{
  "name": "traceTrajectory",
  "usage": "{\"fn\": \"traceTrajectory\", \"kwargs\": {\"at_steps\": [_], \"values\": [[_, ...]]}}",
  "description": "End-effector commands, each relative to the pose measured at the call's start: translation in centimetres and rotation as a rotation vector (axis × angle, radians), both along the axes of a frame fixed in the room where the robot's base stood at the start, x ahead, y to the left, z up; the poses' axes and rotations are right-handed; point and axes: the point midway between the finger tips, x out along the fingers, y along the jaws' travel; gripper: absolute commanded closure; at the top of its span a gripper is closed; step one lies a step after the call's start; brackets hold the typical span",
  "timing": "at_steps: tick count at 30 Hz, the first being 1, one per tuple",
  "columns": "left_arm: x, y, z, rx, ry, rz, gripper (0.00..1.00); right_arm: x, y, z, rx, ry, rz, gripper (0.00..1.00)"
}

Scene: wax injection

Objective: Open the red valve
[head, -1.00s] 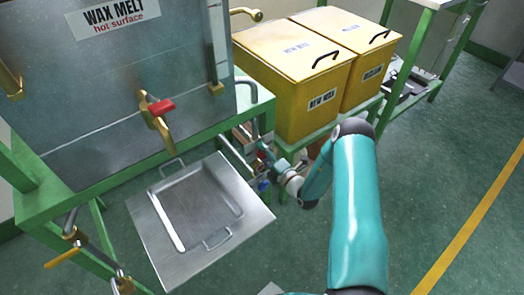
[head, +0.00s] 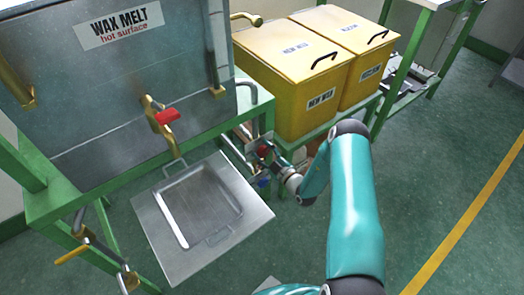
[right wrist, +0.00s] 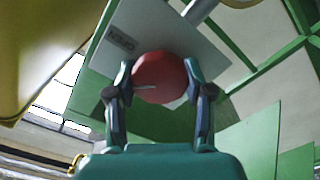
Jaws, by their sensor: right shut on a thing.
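The round red valve (right wrist: 160,77) sits between the two fingers of my right gripper (right wrist: 161,92) in the right wrist view. The fingers are shut on it from both sides. A grey plate with the word OPEN, seen tilted, is behind it. In the head view my right gripper (head: 272,157) is at the pipes beside the green stand, and the red valve (head: 263,150) shows small at its tip. The fingers are too small there to make out. My left gripper is not in view.
A WAX MELT tank (head: 105,90) marked hot surface carries a brass tap with a red handle (head: 168,117). A metal tray (head: 160,235) lies below it. Yellow bins (head: 292,85) stand behind my right gripper. The floor at right is clear.

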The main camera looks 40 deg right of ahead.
Motion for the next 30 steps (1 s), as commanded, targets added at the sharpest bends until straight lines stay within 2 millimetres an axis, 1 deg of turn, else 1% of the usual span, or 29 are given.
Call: {"fn": "traceTrajectory", "kwargs": {"at_steps": [1,9,18,24,30], "values": [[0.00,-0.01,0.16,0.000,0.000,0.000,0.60,-0.07,-0.30,-0.15,0.044,0.001,-0.009,0.83],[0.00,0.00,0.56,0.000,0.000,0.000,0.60,-0.09,-0.36,-0.18,0.298,-0.027,-0.009,0.83],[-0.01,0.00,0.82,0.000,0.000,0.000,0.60,-0.12,-0.35,-0.27,0.540,-0.053,-0.009,0.83],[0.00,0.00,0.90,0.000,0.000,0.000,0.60,-0.13,-0.32,-0.35,0.645,-0.064,-0.009,0.83],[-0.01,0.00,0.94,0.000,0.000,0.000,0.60,-0.14,-0.28,-0.39,0.696,-0.069,-0.008,0.83]]}}
